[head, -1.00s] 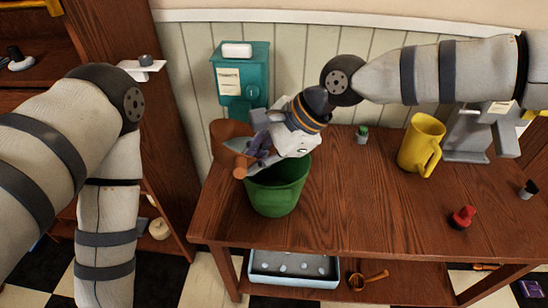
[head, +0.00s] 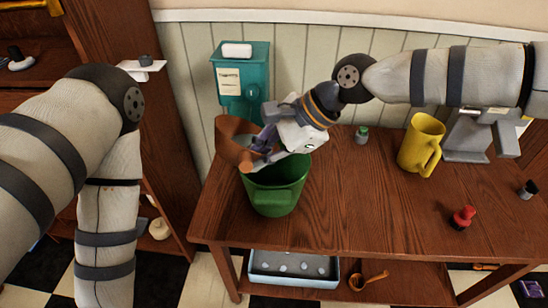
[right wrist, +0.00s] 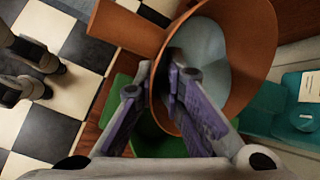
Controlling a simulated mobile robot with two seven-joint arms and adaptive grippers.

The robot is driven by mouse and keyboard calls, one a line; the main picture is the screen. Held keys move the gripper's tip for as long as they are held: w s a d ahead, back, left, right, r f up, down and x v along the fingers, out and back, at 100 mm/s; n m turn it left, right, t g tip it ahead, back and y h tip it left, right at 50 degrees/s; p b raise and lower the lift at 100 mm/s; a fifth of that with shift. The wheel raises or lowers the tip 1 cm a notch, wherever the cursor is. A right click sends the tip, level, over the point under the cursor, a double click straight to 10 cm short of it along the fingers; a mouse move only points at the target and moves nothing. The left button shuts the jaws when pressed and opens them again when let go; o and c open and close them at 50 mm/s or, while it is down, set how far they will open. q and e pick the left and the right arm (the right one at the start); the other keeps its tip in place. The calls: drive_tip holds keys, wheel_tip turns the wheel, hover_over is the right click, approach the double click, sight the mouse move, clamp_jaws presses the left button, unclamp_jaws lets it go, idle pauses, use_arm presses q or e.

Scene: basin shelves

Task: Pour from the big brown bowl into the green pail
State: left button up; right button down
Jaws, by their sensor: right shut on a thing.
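The big brown bowl (head: 232,140) is held at the back left of the green pail (head: 275,192), and its near part overlaps the pail's rim in the head view. My right gripper (head: 262,153) is shut on the bowl's wall. In the right wrist view, the bowl (right wrist: 252,45) shows its open inside, with a pale grey-blue area in it, and a stubby handle. The bowl looks tilted. The pail (right wrist: 160,142) is partly hidden behind the fingers (right wrist: 168,95) and bowl. The pail stands upright on the table; its inside is mostly hidden. My left arm leaves the head view at the bottom.
A teal dispenser (head: 240,85) is on the wall behind the bowl. A small green-topped bottle (head: 362,134), a yellow jug (head: 420,145) and a red-knobbed item (head: 462,217) stand to the right on the wooden table (head: 370,215). The table's middle is clear.

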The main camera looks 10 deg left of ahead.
drive_tip(key=shift+w+d+r+g+y, duration=0.55)
drive_tip(key=shift+d+r+y, duration=0.1)
drive_tip(key=shift+y, duration=0.35)
idle(2.8)
drive_tip(key=shift+w+d+r+m+g+y, duration=0.25)
drive_tip(key=shift+r+m+g+y, duration=0.1)
drive_tip(key=shift+y, duration=0.2)
drive_tip(key=shift+w+d+r+m+g+y, duration=0.1)
drive_tip(key=shift+d+r+m+g+y, duration=0.15)
drive_tip(key=shift+y, duration=0.3)
idle(3.1)
